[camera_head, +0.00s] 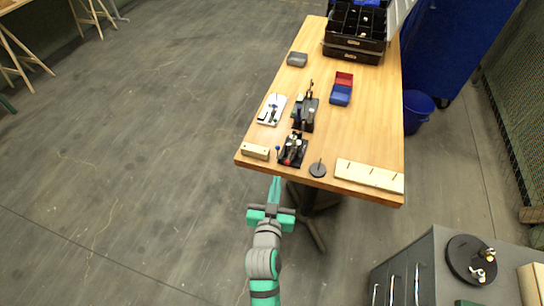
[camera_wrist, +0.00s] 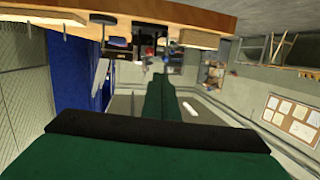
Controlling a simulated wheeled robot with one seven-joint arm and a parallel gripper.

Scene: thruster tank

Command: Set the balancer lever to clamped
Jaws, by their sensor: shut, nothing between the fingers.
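Several small devices stand on the near left part of the wooden table (camera_head: 350,120). One is a black-based device (camera_head: 292,150) with a red part, close to the near edge. Behind it is a taller black device (camera_head: 306,112), with a white-based device (camera_head: 271,109) to its left. I cannot tell for sure which of them carries the balancer lever, or its setting. My gripper (camera_head: 276,182) is shut and empty, in front of the table's near edge and apart from the devices. Its closed fingers (camera_wrist: 160,90) also show in the wrist view, with the table edge above them.
A wooden block (camera_head: 256,152), a dark disc with a pin (camera_head: 318,169) and a pale pegged board (camera_head: 370,176) lie along the near edge. Red (camera_head: 344,79) and blue (camera_head: 341,95) bins and a black organizer (camera_head: 355,30) stand farther back. A grey cabinet (camera_head: 435,262) stands at lower right.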

